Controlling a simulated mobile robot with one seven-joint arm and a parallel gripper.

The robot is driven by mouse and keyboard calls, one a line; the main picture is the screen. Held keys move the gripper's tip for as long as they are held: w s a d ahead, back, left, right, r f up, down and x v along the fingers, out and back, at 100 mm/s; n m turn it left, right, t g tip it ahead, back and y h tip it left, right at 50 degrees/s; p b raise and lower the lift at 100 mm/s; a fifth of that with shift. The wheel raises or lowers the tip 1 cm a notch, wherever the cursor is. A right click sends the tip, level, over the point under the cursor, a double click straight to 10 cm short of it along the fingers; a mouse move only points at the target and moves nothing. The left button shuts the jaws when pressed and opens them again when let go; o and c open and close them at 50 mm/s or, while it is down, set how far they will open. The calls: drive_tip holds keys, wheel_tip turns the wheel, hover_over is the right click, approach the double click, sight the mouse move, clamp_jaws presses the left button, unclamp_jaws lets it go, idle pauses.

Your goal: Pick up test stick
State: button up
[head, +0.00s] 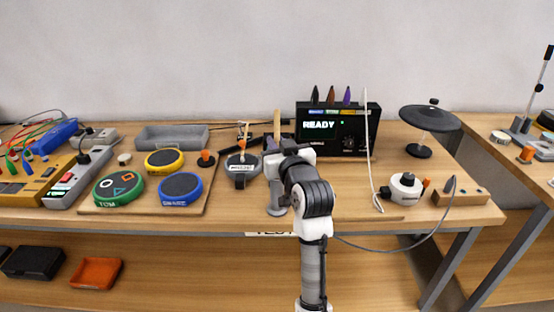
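A light wooden stick (277,124) stands upright at the middle of the bench, just behind the end of my arm. Its lower end is hidden, and I cannot tell whether my gripper touches it. A second thin, light stick (244,136) rises above a small grey pad (243,164) to the left. Which of them is the test stick is not clear. My gripper (277,146) is over the bench behind my wrist. My own arm covers much of it, so its fingers cannot be made out.
Green (118,189), blue (180,189) and yellow (164,160) pads lie on a board at left. A black drum module (338,130) reading READY stands behind, right of my arm. A black cymbal pad (430,117) and a white round device (406,187) are farther right. Cables hang there.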

clamp_jaws()
drive_tip(key=shift+r, duration=0.1)
wheel_tip(320, 180, up, 20)
drive_tip(key=shift+b, duration=0.4)
idle(0.4)
